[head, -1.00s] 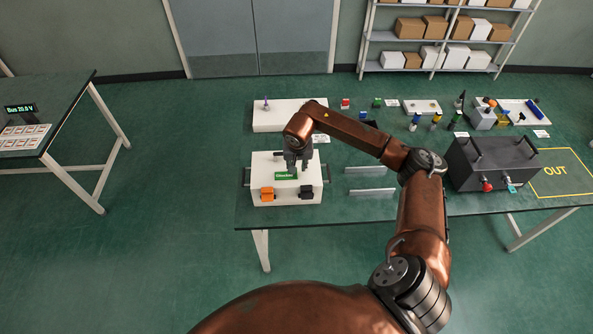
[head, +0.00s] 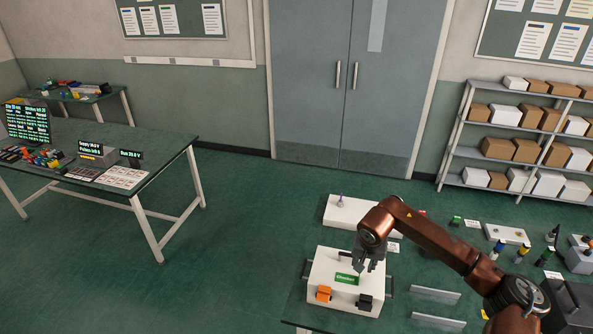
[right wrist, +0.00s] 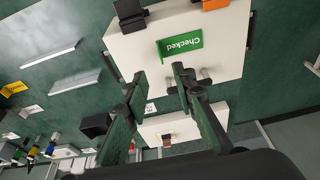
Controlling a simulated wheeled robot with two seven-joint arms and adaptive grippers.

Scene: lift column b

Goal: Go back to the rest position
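My right gripper (head: 368,262) hangs over the back right part of a white box (head: 322,272). In the right wrist view its two fingers (right wrist: 157,84) stand apart with nothing between them, so it is open and empty. A green "Checked" label (head: 347,279) lies on the box top, just in front of the gripper; it also shows in the right wrist view (right wrist: 181,44), clear of the fingers. The box has an orange latch (head: 323,293) and a black latch (head: 365,302) on its front. My left gripper is in neither view.
A second white block (head: 345,210) stands behind the box. Two pale rails (head: 437,293) lie to the right, with small parts (head: 522,250) beyond. A side table (head: 150,160) with displays stands left, a shelf (head: 520,150) back right. The floor between the tables is clear.

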